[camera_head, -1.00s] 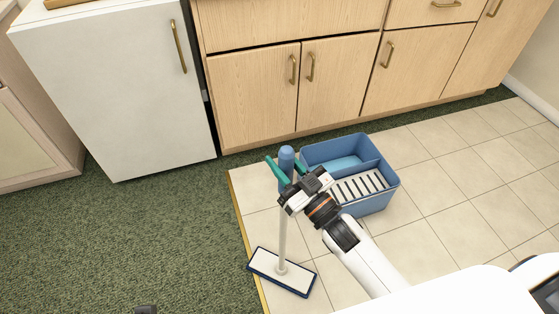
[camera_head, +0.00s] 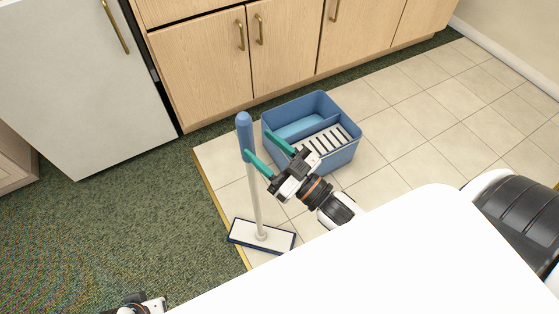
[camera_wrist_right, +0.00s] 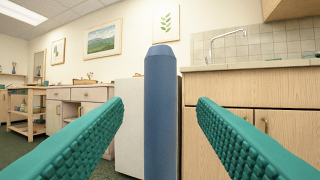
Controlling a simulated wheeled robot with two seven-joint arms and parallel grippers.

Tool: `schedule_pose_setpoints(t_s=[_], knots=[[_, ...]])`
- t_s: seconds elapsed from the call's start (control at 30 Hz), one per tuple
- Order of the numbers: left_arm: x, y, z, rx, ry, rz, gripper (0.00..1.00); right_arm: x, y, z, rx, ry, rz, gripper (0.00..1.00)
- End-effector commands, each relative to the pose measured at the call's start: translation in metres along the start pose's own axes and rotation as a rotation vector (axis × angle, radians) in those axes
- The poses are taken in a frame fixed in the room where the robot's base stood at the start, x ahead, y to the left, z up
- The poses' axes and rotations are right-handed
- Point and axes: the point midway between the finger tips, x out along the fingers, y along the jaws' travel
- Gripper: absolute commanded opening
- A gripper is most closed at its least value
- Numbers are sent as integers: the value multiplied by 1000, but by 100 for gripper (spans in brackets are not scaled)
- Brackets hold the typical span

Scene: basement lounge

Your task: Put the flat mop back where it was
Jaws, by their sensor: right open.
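The flat mop stands upright, with its blue handle grip (camera_head: 244,135) at the top and its white, dark-edged flat head (camera_head: 262,236) on the tiles by the yellow edge strip. My right gripper (camera_head: 257,143) is open beside the handle, its green fingers pointing towards it. In the right wrist view the blue grip (camera_wrist_right: 160,115) shows upright between the spread fingers (camera_wrist_right: 160,102), with clear gaps on both sides. Nothing is held there. My left gripper (camera_head: 140,306) only partly shows at the bottom edge, so its jaws are unclear.
A blue two-part bucket (camera_head: 345,158) with a slatted tray stands on the tiles (camera_head: 410,125), close behind my right gripper. Wooden cabinets (camera_head: 200,85) and a white fridge-like unit (camera_head: 75,100) line the back. Green carpet (camera_head: 110,235) lies open at left.

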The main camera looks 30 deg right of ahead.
Motion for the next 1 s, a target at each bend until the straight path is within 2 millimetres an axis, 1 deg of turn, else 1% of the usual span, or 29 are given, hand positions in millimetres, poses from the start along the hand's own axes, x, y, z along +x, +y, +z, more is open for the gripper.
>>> schedule_pose_setpoints(t_s=[0.03,0.2,0.37,0.47,0.57,0.67,0.73,0.8,0.87,0.9,1.0], knots=[[1,0,0,0,2,0,36,-12,0,-1,1,5,-1,52],[4,0,-1,0,4,1,36,-38,0,-1,1,4,-1,52],[4,1,2,0,-5,2,36,-49,-1,-1,0,7,-5,52],[4,1,3,0,-6,2,36,-49,-6,-9,-5,55,-36,52],[4,1,3,0,-7,2,36,-48,-16,-30,-11,180,-104,52],[4,1,3,0,-6,2,36,-53,-28,-61,-14,371,-190,52],[4,1,3,0,-5,3,36,-62,-33,-83,-12,519,-240,52],[4,2,3,-1,-4,3,36,-74,-35,-104,-4,672,-278,52],[4,2,3,-1,-4,3,36,-88,-35,-120,5,806,-300,52],[4,2,3,-1,-3,3,36,-98,-33,-129,12,894,-310,52],[4,2,2,-1,-3,3,36,-125,-24,-146,35,1109,-314,52]])
